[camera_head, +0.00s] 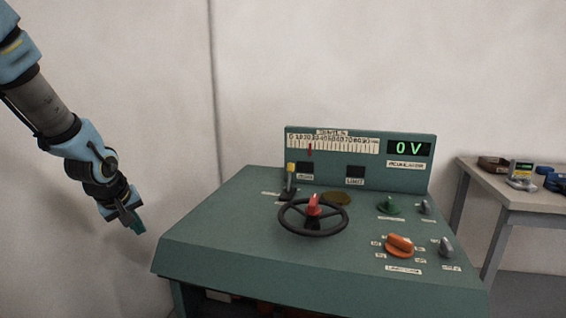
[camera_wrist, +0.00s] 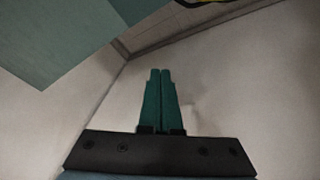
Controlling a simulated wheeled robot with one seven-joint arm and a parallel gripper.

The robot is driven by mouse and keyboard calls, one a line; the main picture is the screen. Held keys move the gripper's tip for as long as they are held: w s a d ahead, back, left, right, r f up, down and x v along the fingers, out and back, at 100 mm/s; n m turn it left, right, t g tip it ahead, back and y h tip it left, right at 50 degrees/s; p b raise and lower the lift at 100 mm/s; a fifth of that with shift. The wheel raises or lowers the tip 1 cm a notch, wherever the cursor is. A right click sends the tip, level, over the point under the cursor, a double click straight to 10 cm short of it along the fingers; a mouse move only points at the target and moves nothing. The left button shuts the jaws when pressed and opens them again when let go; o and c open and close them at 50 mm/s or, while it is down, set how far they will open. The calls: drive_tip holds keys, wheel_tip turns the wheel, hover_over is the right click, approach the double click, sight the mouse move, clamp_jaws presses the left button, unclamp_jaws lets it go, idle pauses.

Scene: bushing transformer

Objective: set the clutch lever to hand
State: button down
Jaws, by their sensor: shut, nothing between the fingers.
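A lever with a yellow knob (camera_head: 291,168) stands upright from a dark base at the back left of the green console (camera_head: 215,225). A small label lies to the left of its base, too small to read. I take this to be the clutch lever, but cannot confirm it. My gripper (camera_head: 136,226) hangs in the air left of the console, well apart from the lever. In the wrist view my gripper (camera_wrist: 160,72) has its two green fingers side by side, shut and empty. The lever is not in the wrist view.
A black handwheel (camera_head: 283,222) with a red part at its hub stands right of the lever. An orange knob (camera_head: 399,245) and a green knob (camera_head: 389,206) sit further right. A side table (camera_head: 531,199) stands at the right.

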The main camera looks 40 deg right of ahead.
sight(290, 178)
drive_tip(key=d+r+h, duration=0.1)
drive_tip(key=d+h, duration=0.1)
drive_tip(key=d, duration=0.6)
drive_tip(key=d+r+n+h, duration=0.1)
drive_tip(key=d+h, duration=0.1)
drive_tip(key=d, duration=0.6)
drive_tip(key=d+r+g+h+p, duration=0.1)
drive_tip(key=d+h, duration=0.1)
drive_tip(key=d, duration=0.5)
drive_tip(key=shift+d+r+n, duration=0.25)
drive_tip(key=shift+d+n, duration=0.05)
drive_tip(key=shift+d, duration=0.1)
drive_tip(key=s+d+r+n+g+h, duration=0.2)
drive_tip(key=s+d+r+h, duration=0.1)
drive_tip(key=d, duration=0.9)
wheel_tip(290, 178, up, 2)
drive_tip(key=shift+d+h, duration=0.25)
drive_tip(key=shift+h, duration=0.45)
drive_tip(key=p+x, duration=0.3)
drive_tip(key=x, duration=0.6)
drive_tip(key=shift+d, duration=0.25)
drive_tip(key=shift+s+d+f, duration=0.1)
drive_tip(key=shift+d+f, duration=0.05)
drive_tip(key=shift+d, duration=0.05)
drive_tip(key=shift+s+a+r, duration=0.3)
drive_tip(key=shift+s+a, duration=0.15)
drive_tip(key=shift+s, duration=0.3)
drive_tip(key=shift+s+a+r, duration=0.3)
drive_tip(key=shift+s+a, duration=0.15)
drive_tip(key=shift+s, duration=0.3)
